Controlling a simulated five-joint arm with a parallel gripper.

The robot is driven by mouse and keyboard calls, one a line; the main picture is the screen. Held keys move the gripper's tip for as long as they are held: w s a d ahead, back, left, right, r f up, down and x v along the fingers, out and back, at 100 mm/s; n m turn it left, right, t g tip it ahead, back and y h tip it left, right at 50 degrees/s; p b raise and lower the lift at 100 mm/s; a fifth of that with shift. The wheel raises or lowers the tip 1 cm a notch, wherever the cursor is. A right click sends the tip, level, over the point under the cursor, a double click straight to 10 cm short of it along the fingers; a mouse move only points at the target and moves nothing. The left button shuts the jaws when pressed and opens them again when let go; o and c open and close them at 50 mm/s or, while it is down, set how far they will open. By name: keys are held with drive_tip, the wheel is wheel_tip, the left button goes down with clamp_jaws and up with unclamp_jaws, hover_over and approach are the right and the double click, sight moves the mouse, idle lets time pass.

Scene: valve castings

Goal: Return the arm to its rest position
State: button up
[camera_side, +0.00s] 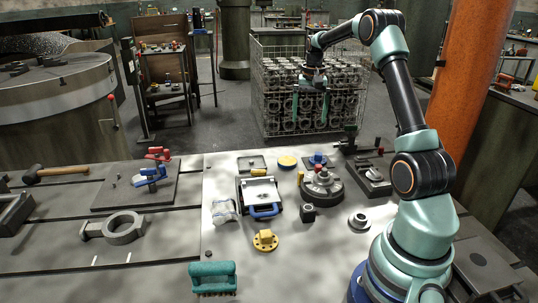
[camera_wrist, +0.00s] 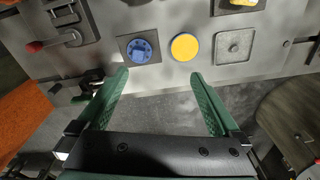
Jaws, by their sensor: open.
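My gripper (camera_side: 311,108) is raised at the far side of the work table, in front of the wire crate in the side view. In the wrist view my gripper (camera_wrist: 160,95) has its two green fingers spread wide, with nothing between them but grey floor and the table's edge. My arm rises from its base at the right and bends over at the top toward the table's far edge. The fingers are apart from every part on the table.
A wire crate (camera_side: 265,97) full of castings stands behind the table. On the table are a yellow disc (camera_side: 287,161), a blue part (camera_side: 318,159), a round dark casting (camera_side: 322,187), a blue-handled case (camera_side: 261,197) and a green brush (camera_side: 212,277). An orange column (camera_side: 466,80) stands at right.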

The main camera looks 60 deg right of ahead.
drive_tip(key=a+r+n+t, duration=0.1)
drive_tip(key=a+r+n, duration=0.3)
drive_tip(key=a, duration=0.6)
drive_tip(key=a+r+n+t, duration=0.2)
drive_tip(key=a+r, duration=0.4)
drive_tip(key=a, duration=0.5)
drive_tip(key=s+a+f+n+t, duration=0.2)
drive_tip(key=s+a+n, duration=0.4)
drive_tip(key=s+a, duration=0.4)
drive_tip(key=a, duration=0.4)
